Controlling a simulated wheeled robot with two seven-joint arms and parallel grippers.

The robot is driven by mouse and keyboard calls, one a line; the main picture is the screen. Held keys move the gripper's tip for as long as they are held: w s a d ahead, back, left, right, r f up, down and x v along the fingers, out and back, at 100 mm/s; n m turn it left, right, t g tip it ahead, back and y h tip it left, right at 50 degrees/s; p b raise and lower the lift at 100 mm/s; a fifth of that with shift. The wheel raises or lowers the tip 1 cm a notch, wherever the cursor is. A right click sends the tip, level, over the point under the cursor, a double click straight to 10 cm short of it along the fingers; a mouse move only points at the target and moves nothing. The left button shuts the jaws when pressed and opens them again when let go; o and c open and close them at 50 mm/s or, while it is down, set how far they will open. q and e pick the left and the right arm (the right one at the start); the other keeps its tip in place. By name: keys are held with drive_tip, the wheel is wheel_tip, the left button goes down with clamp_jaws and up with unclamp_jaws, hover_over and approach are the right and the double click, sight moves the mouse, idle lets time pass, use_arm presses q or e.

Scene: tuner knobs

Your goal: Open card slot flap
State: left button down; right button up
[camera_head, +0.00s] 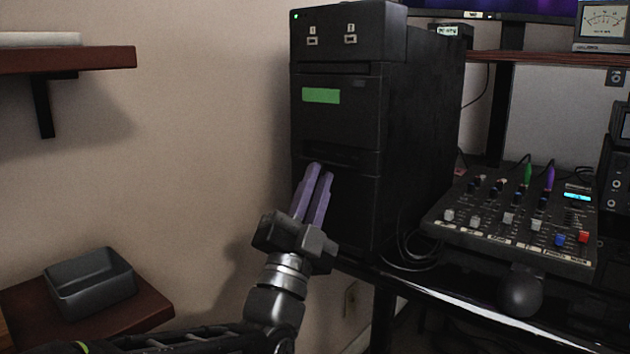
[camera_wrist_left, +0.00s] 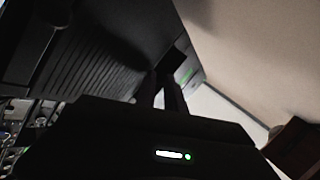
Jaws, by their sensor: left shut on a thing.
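A tall black rack unit (camera_head: 338,120) stands at the centre, with a green label on its front. A dark ledge across its front, below the green label, looks like the card slot flap (camera_head: 355,157). My left gripper (camera_head: 321,171), with purple fingers, reaches up from below to this ledge. Its fingers are close together and shut on the flap's edge; the contact itself is hard to see in the dark. In the left wrist view the fingers (camera_wrist_left: 170,82) point at the dark front, near a green patch. My right gripper is not in view.
A mixer (camera_head: 515,220) with knobs and faders sits to the right, with loose cables beside the unit. A grey bin (camera_head: 90,285) stands on a low wooden shelf at the left. A higher wooden shelf (camera_head: 70,58) juts from the wall.

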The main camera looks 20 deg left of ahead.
use_arm(q)
drive_tip(key=shift+w+f+n+t, duration=0.1)
drive_tip(key=shift+f+n+t, duration=0.05)
drive_tip(key=shift+n+t, duration=0.15)
drive_tip(key=shift+d, duration=0.1)
drive_tip(key=c, duration=1.4)
unclamp_jaws()
drive_tip(key=shift+c, duration=0.2)
